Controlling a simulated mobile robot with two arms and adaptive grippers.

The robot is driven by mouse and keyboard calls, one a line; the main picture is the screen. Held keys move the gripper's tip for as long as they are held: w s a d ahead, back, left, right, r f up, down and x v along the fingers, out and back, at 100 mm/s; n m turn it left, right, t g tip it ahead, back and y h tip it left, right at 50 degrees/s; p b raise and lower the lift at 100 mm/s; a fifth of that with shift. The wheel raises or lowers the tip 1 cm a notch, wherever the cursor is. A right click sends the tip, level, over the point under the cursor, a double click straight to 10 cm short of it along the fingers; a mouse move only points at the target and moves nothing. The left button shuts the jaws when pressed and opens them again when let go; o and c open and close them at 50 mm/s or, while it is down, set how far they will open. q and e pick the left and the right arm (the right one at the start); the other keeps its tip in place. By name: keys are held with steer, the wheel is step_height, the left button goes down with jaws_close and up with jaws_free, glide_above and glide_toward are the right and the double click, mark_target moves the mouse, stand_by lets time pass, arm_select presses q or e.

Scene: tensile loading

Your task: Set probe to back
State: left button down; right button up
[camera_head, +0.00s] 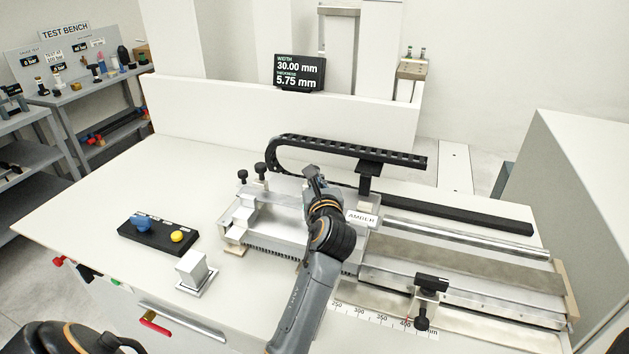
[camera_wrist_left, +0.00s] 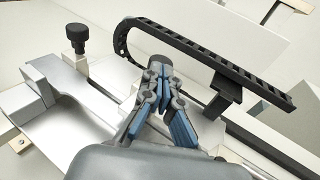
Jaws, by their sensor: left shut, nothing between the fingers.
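No part is legibly marked as the probe, so I cannot tell which one it is. A black control box (camera_head: 158,235) with a blue knob (camera_head: 141,223) and a yellow button (camera_head: 177,236) lies on the bench, left of the machine; its small labels are unreadable. My left gripper (camera_head: 312,174) is over the metal carriage (camera_head: 265,237), near the black cable chain (camera_head: 350,148), well to the right of the box. In the left wrist view its blue-padded fingers (camera_wrist_left: 160,78) are together and empty. My right gripper is not in view.
A metal block (camera_head: 192,270) stands in front of the box. A black-knobbed clamp (camera_head: 427,300) sits by the scale on the right. A display (camera_head: 299,73) reads width 30.00 mm, thickness 5.75 mm. The bench's left side (camera_head: 110,195) is clear.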

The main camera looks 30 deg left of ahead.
arm_select(q)
steer(key=shift+s+d+r, duration=0.1)
steer(key=shift+r, duration=0.05)
steer(key=w+a+p, duration=0.1)
steer(key=w+p, duration=0.1)
steer(key=w, duration=0.5)
steer(key=shift+w+a, duration=0.15)
steer(key=shift+a, duration=0.25)
